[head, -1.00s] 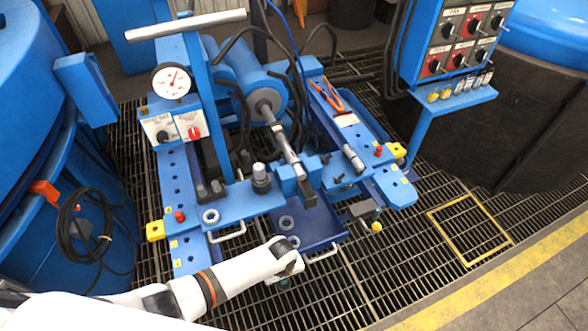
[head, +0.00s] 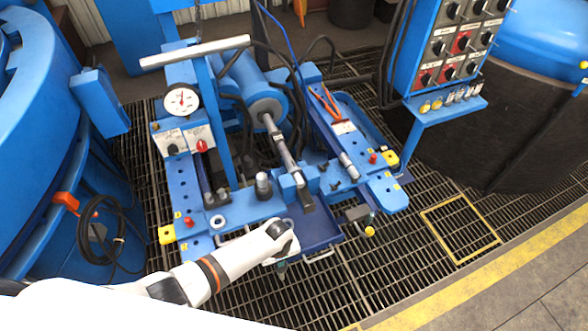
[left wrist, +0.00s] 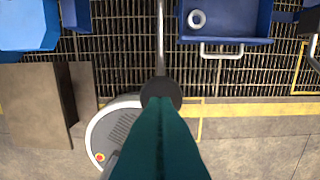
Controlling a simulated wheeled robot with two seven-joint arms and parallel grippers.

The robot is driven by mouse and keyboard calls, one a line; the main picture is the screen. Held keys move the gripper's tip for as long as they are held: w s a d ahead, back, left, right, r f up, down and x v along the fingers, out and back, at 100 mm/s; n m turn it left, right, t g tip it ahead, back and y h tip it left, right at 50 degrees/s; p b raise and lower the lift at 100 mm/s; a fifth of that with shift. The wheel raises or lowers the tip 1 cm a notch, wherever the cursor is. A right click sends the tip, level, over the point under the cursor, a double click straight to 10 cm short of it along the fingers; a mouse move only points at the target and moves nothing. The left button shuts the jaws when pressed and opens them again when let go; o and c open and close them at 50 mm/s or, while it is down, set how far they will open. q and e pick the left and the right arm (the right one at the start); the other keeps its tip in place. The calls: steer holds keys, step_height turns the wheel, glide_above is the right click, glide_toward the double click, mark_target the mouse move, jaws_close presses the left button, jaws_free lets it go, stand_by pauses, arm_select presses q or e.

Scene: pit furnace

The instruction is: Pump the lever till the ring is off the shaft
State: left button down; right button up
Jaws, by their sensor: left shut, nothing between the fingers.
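A grey shaft (head: 281,148) runs forward from the big blue cylinder (head: 258,100) on the blue press; I cannot make out clearly where the ring sits on it. My left gripper (head: 282,270) is at the front of the press, beside the blue tray (head: 319,229), its fingers mostly hidden by my own wrist. In the left wrist view, its teal fingers (left wrist: 162,112) are shut with nothing between them. They overlap the dark round end of a grey rod (left wrist: 160,45), which looks like the lever; I cannot tell whether they touch. My right gripper is out of view.
A pressure gauge (head: 182,100) stands at the left under a grey crossbar (head: 195,52). A switch panel (head: 455,45) is at the right. Open grating lies in front.

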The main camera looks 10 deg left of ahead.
arm_select(q)
step_height(320, 180, down, 11)
steer(key=s+d+b, duration=0.2)
steer(key=b, duration=0.6)
steer(key=r+p, duration=0.3)
steer(key=w+a+r+p, duration=0.1)
steer(key=r+p, duration=0.3)
steer(key=w+a+r+p, duration=0.1)
steer(key=r+p, duration=0.3)
steer(key=shift+r, duration=0.25)
steer(key=shift+f, duration=0.15)
